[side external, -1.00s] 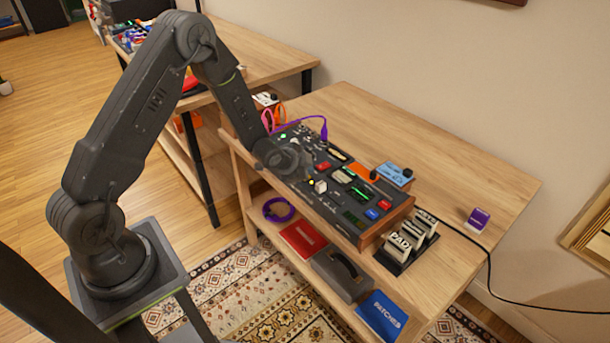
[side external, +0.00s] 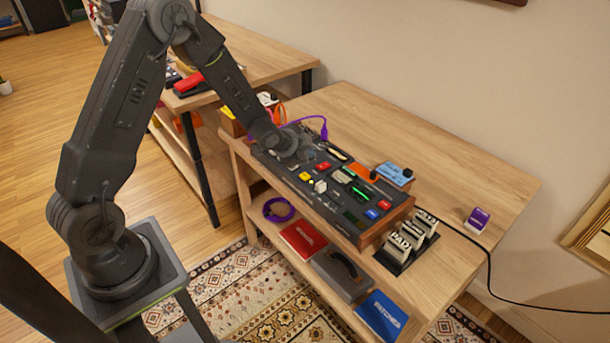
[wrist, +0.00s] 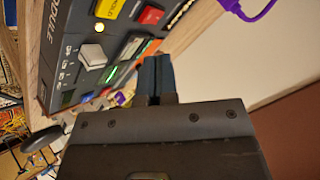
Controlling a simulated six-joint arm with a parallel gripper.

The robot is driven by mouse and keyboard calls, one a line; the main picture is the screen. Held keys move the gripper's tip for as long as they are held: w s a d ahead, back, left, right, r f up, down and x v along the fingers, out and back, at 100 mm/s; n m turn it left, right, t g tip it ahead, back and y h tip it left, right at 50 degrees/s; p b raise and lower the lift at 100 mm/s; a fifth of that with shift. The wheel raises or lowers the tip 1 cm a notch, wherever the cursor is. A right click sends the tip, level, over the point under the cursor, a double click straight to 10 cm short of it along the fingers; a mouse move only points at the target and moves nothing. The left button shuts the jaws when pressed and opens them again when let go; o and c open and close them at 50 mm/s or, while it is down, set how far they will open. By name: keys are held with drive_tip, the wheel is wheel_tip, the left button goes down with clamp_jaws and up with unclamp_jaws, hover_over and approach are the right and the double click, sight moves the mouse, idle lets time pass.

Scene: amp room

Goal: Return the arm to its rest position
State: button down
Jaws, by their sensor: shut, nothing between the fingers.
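My gripper (wrist: 155,76) is shut and empty; its dark blue-grey fingers are together in the wrist view. In the side view my wrist is over the back left part of the dark module panel (side external: 330,209), and the fingertips cannot be made out there. The same panel fills the upper left of the wrist view (wrist: 72,68), tilted, with a yellow button (wrist: 108,8) and a pale switch (wrist: 92,55). I cannot tell the exact gap between the fingers and the panel.
A purple cable (side external: 323,130) rises at the panel's far side. A blue box (side external: 394,174) stands behind the panel, and a rack of pale blocks (side external: 408,243) stands to its right. A purple block (side external: 478,218) sits farther right. The table's back right (side external: 440,160) is clear.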

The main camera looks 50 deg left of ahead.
drive_tip(key=shift+r, duration=0.55)
drive_tip(key=s+d+r+n+g+y, duration=0.1)
drive_tip(key=s+d+r+n, duration=0.1)
drive_tip(key=s+r, duration=0.45)
drive_tip(key=s+d+r+n, duration=0.2)
drive_tip(key=s+d+r, duration=0.1)
drive_tip(key=r, duration=0.6)
drive_tip(key=s+d+r+n+g+h, duration=0.1)
drive_tip(key=s+d+r+n, duration=0.1)
drive_tip(key=s, duration=0.8)
drive_tip(key=s+d+r+n+g+h, duration=0.1)
drive_tip(key=s+d+r, duration=0.4)
drive_tip(key=s, duration=0.4)
drive_tip(key=shift+s+d+n+g, duration=0.15)
drive_tip(key=shift+s+n+g, duration=0.15)
drive_tip(key=shift+s+n, duration=0.1)
